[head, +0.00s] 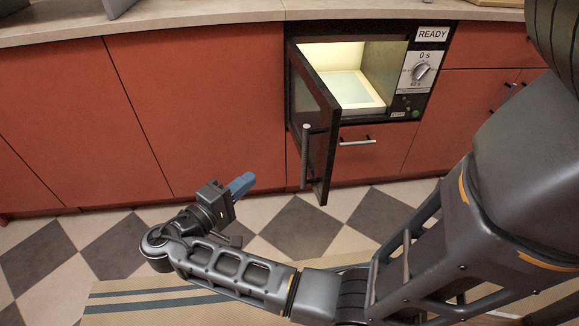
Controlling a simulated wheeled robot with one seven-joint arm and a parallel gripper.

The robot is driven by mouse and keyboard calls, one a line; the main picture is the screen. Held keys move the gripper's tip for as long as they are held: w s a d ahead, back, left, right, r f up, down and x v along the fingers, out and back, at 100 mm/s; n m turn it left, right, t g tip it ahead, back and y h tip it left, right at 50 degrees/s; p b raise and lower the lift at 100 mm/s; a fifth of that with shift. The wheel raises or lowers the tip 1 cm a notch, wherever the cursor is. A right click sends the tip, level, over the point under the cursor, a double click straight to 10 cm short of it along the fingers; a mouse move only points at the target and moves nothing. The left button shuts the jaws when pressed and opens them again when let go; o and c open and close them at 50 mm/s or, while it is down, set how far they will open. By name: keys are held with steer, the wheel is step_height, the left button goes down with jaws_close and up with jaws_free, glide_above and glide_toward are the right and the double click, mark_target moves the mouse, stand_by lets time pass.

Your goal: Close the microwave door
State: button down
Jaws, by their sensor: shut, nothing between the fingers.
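The microwave (384,78) is built into the red cabinets under the counter, right of centre. Its dark door (320,110) stands wide open, swung out into the room from the left side of the opening. A vertical metal handle (305,155) is on the door's left-facing side. The lit cavity is open to view, with a pale floor plate inside and no item on it. My gripper (243,184) has blue fingers, which are shut and empty. It is left of the door and its handle, apart from both.
A control panel (419,72) with a dial and a "READY" label is on the microwave's right. A drawer with a metal handle (357,142) is below. The counter (200,14) runs above. A striped mat (130,300) lies on the checkered floor under my arm.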

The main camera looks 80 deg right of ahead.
steer(key=s+d+r+m+g, duration=0.1)
steer(key=s+d, duration=0.7)
steer(key=d, duration=0.1)
steer(key=shift+d+r+g, duration=0.15)
steer(key=shift+d+g, duration=0.15)
steer(key=shift+d, duration=0.1)
